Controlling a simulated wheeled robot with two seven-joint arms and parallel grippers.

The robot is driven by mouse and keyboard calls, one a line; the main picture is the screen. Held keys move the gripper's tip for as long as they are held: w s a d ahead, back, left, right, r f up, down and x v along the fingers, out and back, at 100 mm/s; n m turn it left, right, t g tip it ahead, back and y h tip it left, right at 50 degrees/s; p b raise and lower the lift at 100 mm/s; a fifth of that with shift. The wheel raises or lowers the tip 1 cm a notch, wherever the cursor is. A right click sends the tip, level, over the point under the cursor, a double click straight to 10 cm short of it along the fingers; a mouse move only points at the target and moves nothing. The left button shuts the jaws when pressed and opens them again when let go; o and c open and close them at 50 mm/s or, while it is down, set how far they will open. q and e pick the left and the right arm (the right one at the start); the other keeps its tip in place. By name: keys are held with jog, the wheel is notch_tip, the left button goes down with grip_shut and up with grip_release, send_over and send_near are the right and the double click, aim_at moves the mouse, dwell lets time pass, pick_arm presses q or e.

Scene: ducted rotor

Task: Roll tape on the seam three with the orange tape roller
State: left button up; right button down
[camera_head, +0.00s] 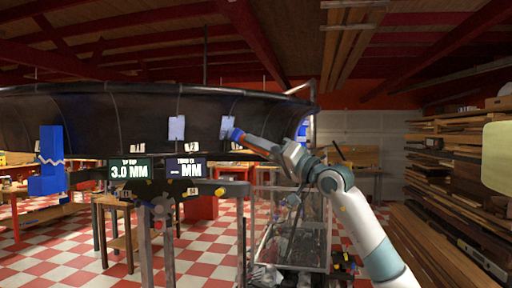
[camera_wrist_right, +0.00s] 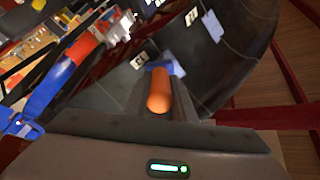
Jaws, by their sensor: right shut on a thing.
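The duct ring (camera_head: 110,115) is a large black curved band across the head view, with pale patches (camera_head: 176,128) and (camera_head: 227,127) on its side. My right gripper (camera_head: 262,145) is shut on the orange tape roller, whose orange handle (camera_wrist_right: 158,92) points at the wrist camera. The roller's blue head (camera_head: 236,134) is at the lower edge of the right pale patch; I cannot tell whether it touches. In the wrist view the blue head (camera_wrist_right: 172,68) is partly hidden by the handle, near a small white tag (camera_wrist_right: 139,60). My left gripper is not in view.
Two small displays (camera_head: 130,170) and (camera_head: 186,168) stand below the ring. A blue fixture (camera_head: 50,160) is at the ring's left. A clear-sided cart (camera_head: 290,230) stands below my right arm. Stacked boards (camera_head: 450,210) line the right side; checkered floor lies open at lower left.

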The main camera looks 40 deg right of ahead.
dwell(0.4)
jog(key=shift+a, duration=1.95)
jog(key=s+b, duration=0.1)
jog(key=s, duration=0.1)
jog(key=s+b, duration=0.2)
jog(key=s+f+b, duration=0.1)
jog(key=shift+s, duration=0.4)
jog(key=shift+a, duration=0.1)
